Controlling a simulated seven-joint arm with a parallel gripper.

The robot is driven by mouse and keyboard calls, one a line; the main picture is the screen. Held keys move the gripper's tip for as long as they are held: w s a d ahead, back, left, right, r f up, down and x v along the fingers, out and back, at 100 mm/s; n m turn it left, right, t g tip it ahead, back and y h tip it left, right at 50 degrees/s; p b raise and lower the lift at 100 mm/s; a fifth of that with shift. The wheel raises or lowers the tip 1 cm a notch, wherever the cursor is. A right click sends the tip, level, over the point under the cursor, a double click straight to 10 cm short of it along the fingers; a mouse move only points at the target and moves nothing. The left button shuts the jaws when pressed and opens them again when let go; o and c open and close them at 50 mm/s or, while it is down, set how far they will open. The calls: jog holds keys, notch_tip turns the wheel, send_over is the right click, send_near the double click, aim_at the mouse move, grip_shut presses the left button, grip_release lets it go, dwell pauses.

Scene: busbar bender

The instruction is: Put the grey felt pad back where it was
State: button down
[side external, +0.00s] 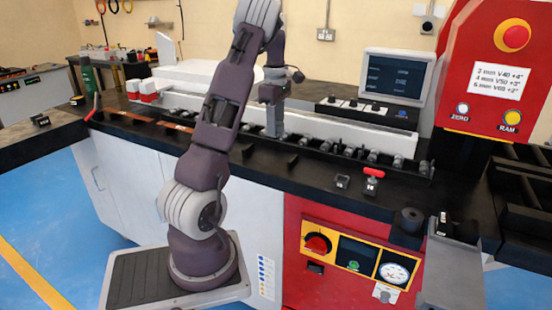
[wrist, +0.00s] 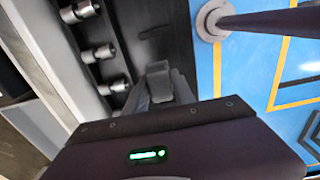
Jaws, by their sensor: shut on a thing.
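My gripper (side external: 273,131) points straight down over the black bench beside the row of rollers in the side view. In the wrist view its grey fingers (wrist: 160,72) are closed around a small grey piece (wrist: 160,88), which looks like the grey felt pad. The fingers hide most of it, and its outline is hard to separate from them. In the side view the pad cannot be told apart from the fingertips. I cannot tell whether it touches the bench.
Several metal rollers (wrist: 105,52) line the black rail beside my gripper. A red-handled tool (side external: 373,176) and a dark block (side external: 342,181) stand to the right on the bench. A monitor (side external: 397,76) stands behind. Black bench (side external: 235,150) lies clear in front of the rail.

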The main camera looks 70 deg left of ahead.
aim_at(276, 161)
notch_tip(276, 161, down, 8)
jog(key=shift+f, duration=0.25)
jog(key=shift+f, duration=0.1)
jog(key=c, duration=1.1)
grip_release()
jog(key=shift+o, duration=0.2)
